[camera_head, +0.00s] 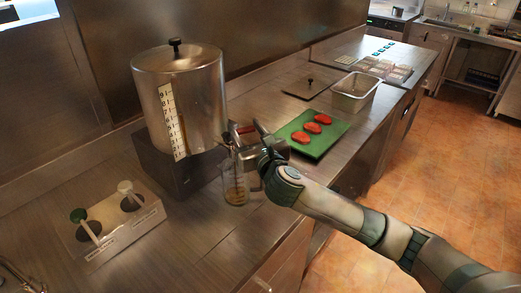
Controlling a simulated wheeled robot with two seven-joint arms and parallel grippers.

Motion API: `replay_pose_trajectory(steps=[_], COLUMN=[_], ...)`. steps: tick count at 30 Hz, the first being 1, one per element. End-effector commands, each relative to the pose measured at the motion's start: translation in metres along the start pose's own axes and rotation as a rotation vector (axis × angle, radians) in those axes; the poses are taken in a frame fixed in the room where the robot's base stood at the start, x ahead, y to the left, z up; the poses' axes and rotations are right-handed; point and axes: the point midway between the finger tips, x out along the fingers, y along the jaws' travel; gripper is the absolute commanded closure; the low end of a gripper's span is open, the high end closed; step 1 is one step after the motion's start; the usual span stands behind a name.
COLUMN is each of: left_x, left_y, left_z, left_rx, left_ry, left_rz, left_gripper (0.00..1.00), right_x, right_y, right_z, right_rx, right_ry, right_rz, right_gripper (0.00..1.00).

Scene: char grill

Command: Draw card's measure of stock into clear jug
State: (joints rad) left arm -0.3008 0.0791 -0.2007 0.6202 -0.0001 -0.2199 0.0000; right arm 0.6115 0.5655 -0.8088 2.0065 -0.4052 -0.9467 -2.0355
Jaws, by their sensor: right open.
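A large cylindrical stock urn (200,110) with a black-knobbed lid and a numbered level strip (173,121) stands on a dark base on the counter. Its tap, with a red part (243,129), sits at its right side, partly hidden by my right gripper. The clear jug (236,189) stands upright below the tap. It shows a brownish tint low down, but I cannot tell the level. My right gripper (257,141) is open at the tap, above and right of the jug; contact is unclear. My left gripper is out of view. I cannot make out the card.
A labelled holder (123,232) with a green-topped and a white-topped tool is at front left. A green board (316,143) with red pieces lies right of my gripper. A steel pan (354,96) and a dark lid (307,87) are behind.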

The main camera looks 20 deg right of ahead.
Motion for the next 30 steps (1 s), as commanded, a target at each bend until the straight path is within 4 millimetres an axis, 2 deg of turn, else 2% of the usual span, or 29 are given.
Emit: replay_pose_trajectory(steps=[8,26,30], left_x=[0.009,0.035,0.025], left_y=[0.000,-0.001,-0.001], left_z=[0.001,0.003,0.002], left_rx=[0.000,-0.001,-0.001], left_ry=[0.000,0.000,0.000], left_rz=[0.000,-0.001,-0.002], left_gripper=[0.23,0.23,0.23], right_x=[-0.030,-0.143,-0.159], right_y=[0.000,0.000,0.000], right_z=[-0.003,-0.004,-0.001], right_rx=[-0.001,0.001,0.000], right_ry=[0.000,0.003,0.005], right_rz=[0.002,0.002,0.001], right_gripper=[0.49,0.49,0.49])
